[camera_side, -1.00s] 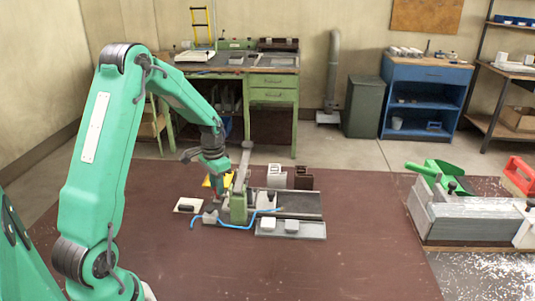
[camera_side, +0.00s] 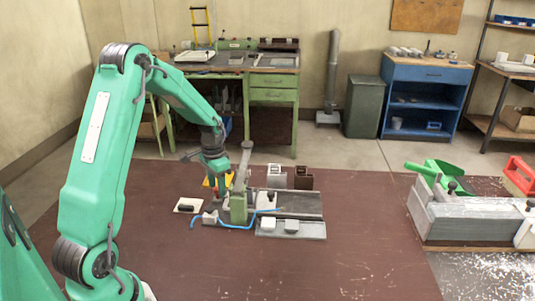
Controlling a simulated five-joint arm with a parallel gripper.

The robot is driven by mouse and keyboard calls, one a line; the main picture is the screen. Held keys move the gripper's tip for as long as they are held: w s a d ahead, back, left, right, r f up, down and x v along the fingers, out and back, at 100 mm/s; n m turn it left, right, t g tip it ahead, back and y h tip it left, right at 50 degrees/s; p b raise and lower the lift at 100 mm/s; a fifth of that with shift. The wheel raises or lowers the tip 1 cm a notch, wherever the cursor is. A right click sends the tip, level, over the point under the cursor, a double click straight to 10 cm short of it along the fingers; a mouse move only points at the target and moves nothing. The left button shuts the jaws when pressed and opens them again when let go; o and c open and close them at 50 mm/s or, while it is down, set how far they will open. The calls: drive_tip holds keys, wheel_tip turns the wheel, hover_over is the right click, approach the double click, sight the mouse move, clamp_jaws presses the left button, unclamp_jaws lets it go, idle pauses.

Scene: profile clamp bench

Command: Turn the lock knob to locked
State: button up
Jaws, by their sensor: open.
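The profile clamp (camera_side: 238,208) stands on the brown bench top, a green block with an upright grey part rising beside it. A blue hose (camera_side: 235,227) curves in front of it. My gripper (camera_side: 218,186) points down at the left of the clamp, close behind its green block. It is open, but its fingertips are small and partly hidden among the clamp parts. I cannot pick out the lock knob for certain, nor tell whether my gripper touches it. A white plate with a black piece (camera_side: 187,205) lies left of the clamp.
A grey tray (camera_side: 310,236) with pale blocks lies right of the clamp. A pale profile (camera_side: 276,176) and a dark brown profile (camera_side: 303,177) stand behind it. A grey box-like fixture (camera_side: 463,220) is at the right. The front bench top is clear.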

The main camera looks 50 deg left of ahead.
drive_tip(key=shift+r, duration=0.1)
drive_tip(key=shift+r, duration=3.85)
